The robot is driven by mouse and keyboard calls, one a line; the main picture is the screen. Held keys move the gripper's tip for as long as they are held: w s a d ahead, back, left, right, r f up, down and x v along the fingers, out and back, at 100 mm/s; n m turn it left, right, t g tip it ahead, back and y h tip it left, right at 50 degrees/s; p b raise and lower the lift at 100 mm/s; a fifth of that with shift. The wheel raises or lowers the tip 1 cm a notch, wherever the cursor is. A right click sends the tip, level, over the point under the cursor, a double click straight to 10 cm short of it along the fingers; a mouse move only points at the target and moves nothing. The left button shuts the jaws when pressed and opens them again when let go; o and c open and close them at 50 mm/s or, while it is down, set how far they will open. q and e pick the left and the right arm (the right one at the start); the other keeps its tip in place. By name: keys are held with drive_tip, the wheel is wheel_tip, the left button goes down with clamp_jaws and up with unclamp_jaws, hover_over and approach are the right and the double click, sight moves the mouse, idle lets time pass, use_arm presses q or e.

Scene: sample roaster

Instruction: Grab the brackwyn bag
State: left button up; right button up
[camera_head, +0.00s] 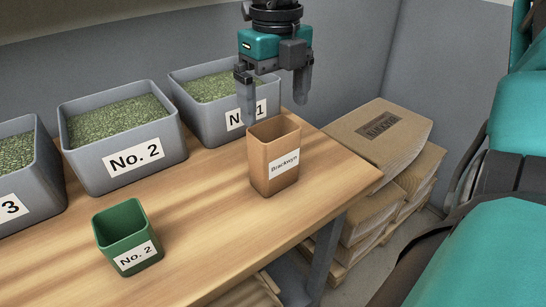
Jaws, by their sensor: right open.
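The Brackwyn bag (263,178) is a tan, open-topped, upright holder with a white "Brackwyn" label. It stands on the wooden table near its right end and looks empty inside as far as I can see. My right gripper (274,110) points down, open and empty, with its fingertips just above or behind the bag's rim. The left finger overlaps the No. 1 bin in the picture. I cannot tell the exact gap in depth to the bag. My left gripper is not in view.
Grey bins No. 1 (208,117), No. 2 (170,151) and 3 (48,190) with green beans line the table's back. A green No. 2 cup (112,246) stands at front left. Stacked sacks (350,137) sit beyond the table's (212,222) right edge.

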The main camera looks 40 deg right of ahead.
sight(274, 130)
drive_tip(key=f, duration=0.6)
drive_tip(key=shift+w+d, duration=0.15)
drive_tip(key=shift+w, duration=0.2)
drive_tip(key=shift+f+b, duration=0.3)
drive_tip(key=shift+f, duration=0.2)
drive_tip(key=shift+c, duration=0.3)
drive_tip(key=shift+c, duration=0.7)
drive_tip(key=c, duration=0.8)
drive_tip(key=shift+c, duration=0.3)
drive_tip(key=shift+r, duration=0.15)
